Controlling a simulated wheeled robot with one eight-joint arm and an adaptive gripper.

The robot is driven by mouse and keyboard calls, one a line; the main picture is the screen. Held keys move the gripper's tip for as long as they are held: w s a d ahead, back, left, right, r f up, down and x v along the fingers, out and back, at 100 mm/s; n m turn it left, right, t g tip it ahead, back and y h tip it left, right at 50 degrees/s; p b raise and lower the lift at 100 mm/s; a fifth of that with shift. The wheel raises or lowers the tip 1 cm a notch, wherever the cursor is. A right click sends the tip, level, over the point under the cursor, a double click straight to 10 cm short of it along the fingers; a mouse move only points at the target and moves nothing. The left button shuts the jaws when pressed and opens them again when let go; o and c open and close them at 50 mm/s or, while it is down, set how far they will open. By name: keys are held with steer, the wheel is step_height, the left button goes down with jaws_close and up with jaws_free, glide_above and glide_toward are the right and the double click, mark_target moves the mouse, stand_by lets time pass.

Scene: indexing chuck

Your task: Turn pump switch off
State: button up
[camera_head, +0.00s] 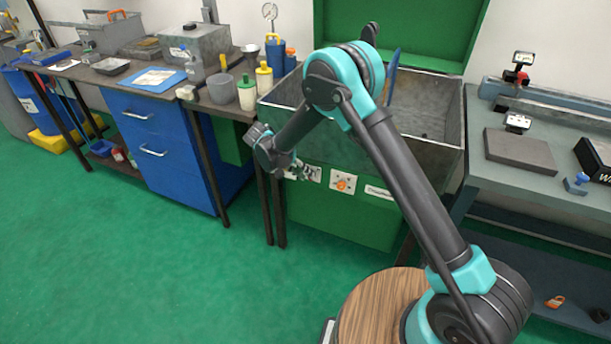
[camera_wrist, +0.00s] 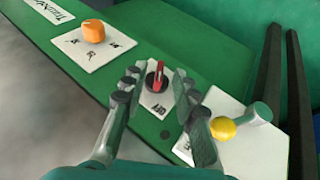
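The likely pump switch is a black rotary switch with a red handle (camera_wrist: 160,72) on a small white plate (camera_wrist: 158,101), on a green panel. Its label is too small to read surely. In the wrist view my gripper (camera_wrist: 159,84) is open, with one finger on each side of the switch. A gap shows between the fingers and the red handle, and I cannot tell how deep the fingertips reach.
An orange knob (camera_wrist: 93,31) sits on a white plate beside the switch, also seen in the head view (camera_head: 343,184). On the other side, a yellow ball-like part (camera_wrist: 222,128) is close to my finger. Dark table legs (camera_wrist: 298,100) stand beyond it. The green floor (camera_head: 130,250) is clear.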

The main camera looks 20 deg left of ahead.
steer(key=v, duration=1.1)
